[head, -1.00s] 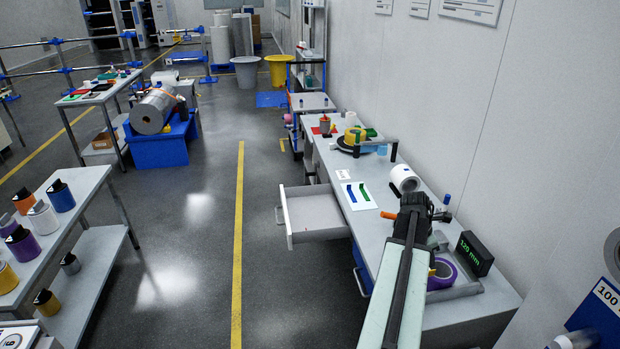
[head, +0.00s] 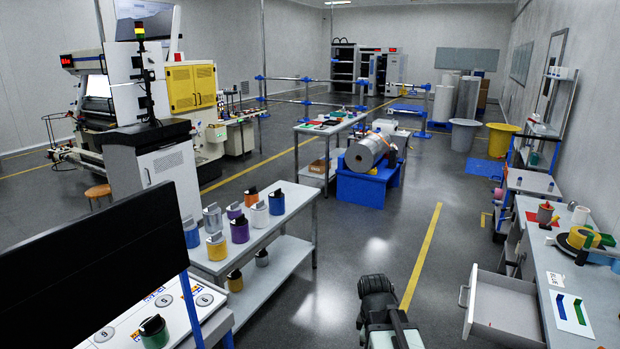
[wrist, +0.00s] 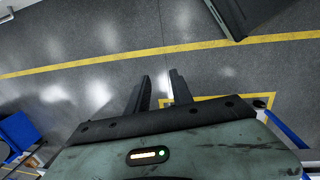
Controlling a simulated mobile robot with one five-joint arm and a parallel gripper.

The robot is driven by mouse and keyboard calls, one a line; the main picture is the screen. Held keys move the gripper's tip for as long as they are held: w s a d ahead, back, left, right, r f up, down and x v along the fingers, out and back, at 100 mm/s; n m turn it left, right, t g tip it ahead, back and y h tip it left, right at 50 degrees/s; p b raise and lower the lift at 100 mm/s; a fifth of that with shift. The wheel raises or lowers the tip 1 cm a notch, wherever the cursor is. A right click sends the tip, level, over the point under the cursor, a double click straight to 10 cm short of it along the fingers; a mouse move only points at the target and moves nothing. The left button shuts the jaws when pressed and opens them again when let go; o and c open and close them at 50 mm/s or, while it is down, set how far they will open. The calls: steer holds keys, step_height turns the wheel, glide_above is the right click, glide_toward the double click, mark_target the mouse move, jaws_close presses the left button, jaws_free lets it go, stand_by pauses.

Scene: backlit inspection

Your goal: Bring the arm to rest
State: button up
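My gripper (head: 377,290) shows at the bottom middle of the head view, over the floor to the left of the open drawer. In the wrist view its two dark fingers (wrist: 160,84) stand apart with grey floor visible between them. It is open and holds nothing. Most of my arm is below the picture's lower edge in the head view.
The open drawer (head: 506,309) sticks out from the right bench (head: 558,263). A table with several colored jars (head: 275,231) stands to the left. A blue stand with a large roll (head: 367,188) is further back. The floor (head: 345,270) between is clear.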

steer(key=s+a+m+g+y, duration=0.1)
steer(key=s+a+m, duration=0.3)
steer(key=m, duration=0.8)
steer(key=shift+a, duration=0.4)
steer(key=shift+f, duration=0.1)
